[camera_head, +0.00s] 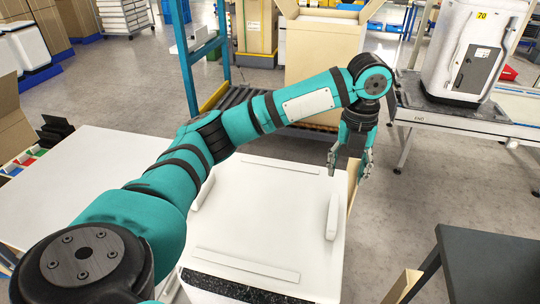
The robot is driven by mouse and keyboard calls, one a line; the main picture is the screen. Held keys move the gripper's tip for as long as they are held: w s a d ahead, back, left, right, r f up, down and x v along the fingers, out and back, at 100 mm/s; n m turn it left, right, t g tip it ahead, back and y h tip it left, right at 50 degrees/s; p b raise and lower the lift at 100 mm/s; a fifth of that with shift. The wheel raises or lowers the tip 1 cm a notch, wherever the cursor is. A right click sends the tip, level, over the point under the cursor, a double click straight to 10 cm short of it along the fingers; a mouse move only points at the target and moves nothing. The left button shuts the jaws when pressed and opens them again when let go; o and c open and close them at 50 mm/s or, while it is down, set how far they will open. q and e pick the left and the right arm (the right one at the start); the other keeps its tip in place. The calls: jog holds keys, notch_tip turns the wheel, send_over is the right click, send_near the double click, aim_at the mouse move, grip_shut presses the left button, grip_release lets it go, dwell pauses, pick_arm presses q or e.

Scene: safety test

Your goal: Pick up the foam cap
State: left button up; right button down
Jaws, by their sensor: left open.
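A white, block-like piece with raised strips along its edges (265,220), which looks like the foam cap, sits in the lower middle. A black speckled band runs along its near edge. My left arm reaches across it from the lower left and hides part of its far left side. My left gripper (350,165) points down above its far right corner. Whether the fingertips touch the piece cannot be told. My right gripper is not in view.
A white table (110,150) lies at left and a dark table (490,262) at lower right. An open cardboard box (322,45) stands behind on a roller conveyor. A white unit marked 70 (465,60) stands at upper right. Grey floor is open at right.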

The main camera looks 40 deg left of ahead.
pick_arm(q)
jog(key=p, duration=0.1)
send_near(334, 210)
jog(key=shift+s+d+f, duration=0.25)
jog(key=shift+d+f, duration=0.1)
jog(key=f+p, duration=0.1)
jog(key=f, duration=0.3)
jog(key=shift+w+f, duration=0.15)
jog(key=shift+w, duration=0.05)
jog(key=shift+f, duration=0.25)
jog(key=f, duration=0.1)
jog(key=f+p, duration=0.1)
jog(key=f, duration=0.1)
jog(key=f+p, duration=0.1)
jog(key=shift+a+f, duration=0.2)
jog(key=shift+a, duration=0.15)
jog(key=shift+f, duration=0.25)
grip_shut()
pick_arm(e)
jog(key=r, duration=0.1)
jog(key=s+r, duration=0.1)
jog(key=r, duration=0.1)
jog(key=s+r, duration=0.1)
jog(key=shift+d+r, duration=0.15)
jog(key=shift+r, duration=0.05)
